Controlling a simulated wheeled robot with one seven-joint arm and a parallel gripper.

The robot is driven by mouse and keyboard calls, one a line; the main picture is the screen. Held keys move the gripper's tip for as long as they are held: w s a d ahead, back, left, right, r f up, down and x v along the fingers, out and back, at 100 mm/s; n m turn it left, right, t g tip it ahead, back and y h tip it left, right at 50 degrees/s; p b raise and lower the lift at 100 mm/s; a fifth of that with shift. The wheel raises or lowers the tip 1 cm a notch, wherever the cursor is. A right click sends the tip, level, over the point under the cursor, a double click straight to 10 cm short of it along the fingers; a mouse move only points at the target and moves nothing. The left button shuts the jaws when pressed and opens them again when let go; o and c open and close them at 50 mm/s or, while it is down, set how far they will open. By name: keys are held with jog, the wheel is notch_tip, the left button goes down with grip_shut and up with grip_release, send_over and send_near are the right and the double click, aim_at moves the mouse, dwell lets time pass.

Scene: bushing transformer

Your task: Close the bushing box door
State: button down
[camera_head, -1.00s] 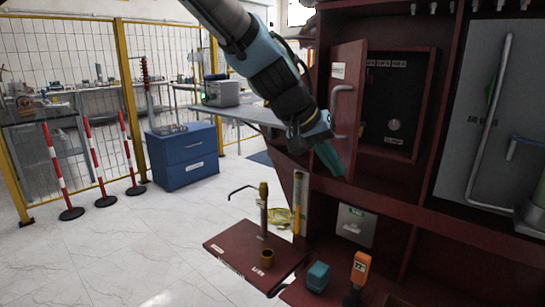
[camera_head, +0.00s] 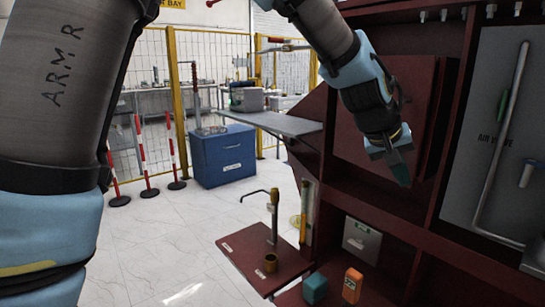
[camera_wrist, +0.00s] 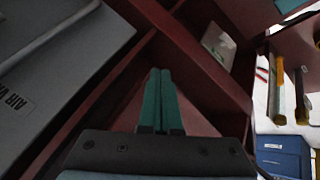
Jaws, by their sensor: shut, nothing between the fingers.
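The dark red bushing box door (camera_head: 417,85) stands in the upper part of the red cabinet, partly hidden behind my arm. Its panel now covers the place of the dark box interior, which no longer shows. A dark band runs along its right edge, and I cannot tell whether it sits flush. The door handle does not show. My gripper (camera_head: 402,174) is in front of the lower right part of the door, pointing down, with green fingers. In the wrist view the fingers (camera_wrist: 160,78) are together and empty, above red cabinet framing.
A grey panel (camera_head: 488,130) with a long bar handle is right of the door. Below are a red shelf (camera_head: 240,262) with a hooked tool, a teal block (camera_head: 315,288) and an orange device (camera_head: 352,285). A blue cabinet (camera_head: 222,155) and striped posts stand left on open floor.

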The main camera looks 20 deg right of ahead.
jog(key=shift+d+p, duration=0.3)
jog(key=shift+d, duration=0.85)
jog(key=shift+a, duration=0.1)
